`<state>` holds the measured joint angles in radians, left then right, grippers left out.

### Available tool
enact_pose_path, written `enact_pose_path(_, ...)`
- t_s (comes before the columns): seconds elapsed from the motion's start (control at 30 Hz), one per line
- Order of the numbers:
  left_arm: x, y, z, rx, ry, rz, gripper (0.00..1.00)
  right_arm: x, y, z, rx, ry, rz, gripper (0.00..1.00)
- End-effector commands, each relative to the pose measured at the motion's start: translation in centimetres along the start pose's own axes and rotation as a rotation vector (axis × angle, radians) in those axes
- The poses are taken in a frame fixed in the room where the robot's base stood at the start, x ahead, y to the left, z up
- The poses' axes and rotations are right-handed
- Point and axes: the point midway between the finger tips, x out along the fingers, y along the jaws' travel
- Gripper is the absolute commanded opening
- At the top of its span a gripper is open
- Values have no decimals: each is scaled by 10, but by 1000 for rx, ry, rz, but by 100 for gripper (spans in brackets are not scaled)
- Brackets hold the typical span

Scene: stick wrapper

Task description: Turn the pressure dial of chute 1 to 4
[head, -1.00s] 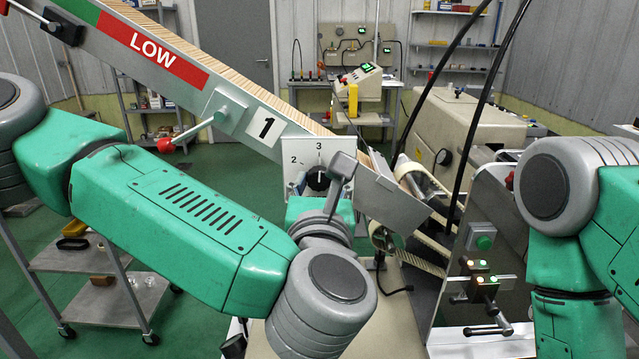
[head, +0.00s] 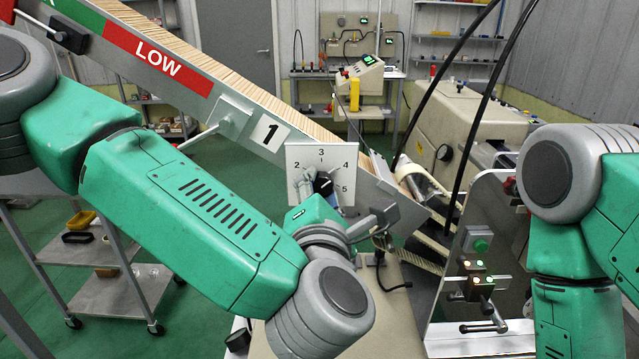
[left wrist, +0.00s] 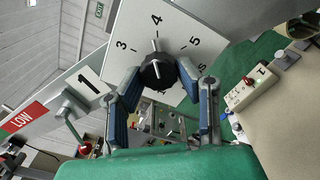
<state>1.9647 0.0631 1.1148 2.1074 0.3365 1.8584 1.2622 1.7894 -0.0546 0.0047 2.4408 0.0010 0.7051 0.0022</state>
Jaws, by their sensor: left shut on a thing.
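The pressure dial is a black knob (left wrist: 158,70) on a white numbered plate (head: 311,153) by the chute marked 1 (head: 266,132). In the left wrist view, the knob's pale pointer aims at about 4. My left gripper (left wrist: 158,78) is shut on the knob, with one blue-padded finger on each side of it. In the head view my left gripper (head: 315,186) partly covers the knob and the plate's lower left. My right arm stands at the right edge; its gripper is not in view.
The sloping chute (head: 165,62) carries a red LOW band. A lever with a red ball (left wrist: 86,149) sticks out near the 1 label. A panel with a green button (head: 480,245) and lit lamps stands to the right. A cart (head: 105,290) stands at left.

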Motion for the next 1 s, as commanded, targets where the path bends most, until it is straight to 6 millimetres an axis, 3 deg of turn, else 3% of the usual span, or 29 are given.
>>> enact_pose_path(0.3,-1,-1,2,130,-5,-4,1,-6,0,0,0,0,0,0)
enact_pose_path(0.87,-1,-2,1,160,-4,-5,1,-7,0,0,0,0,0,0)
enact_pose_path(0.9,-1,-2,1,160,-3,-6,37,-7,0,0,0,0,0,0)
enact_pose_path(0.93,-1,-2,0,160,-3,-5,48,-7,0,0,0,0,0,0)
enact_pose_path(1.0,-1,-2,0,159,-3,-5,50,-7,0,0,0,0,0,0)
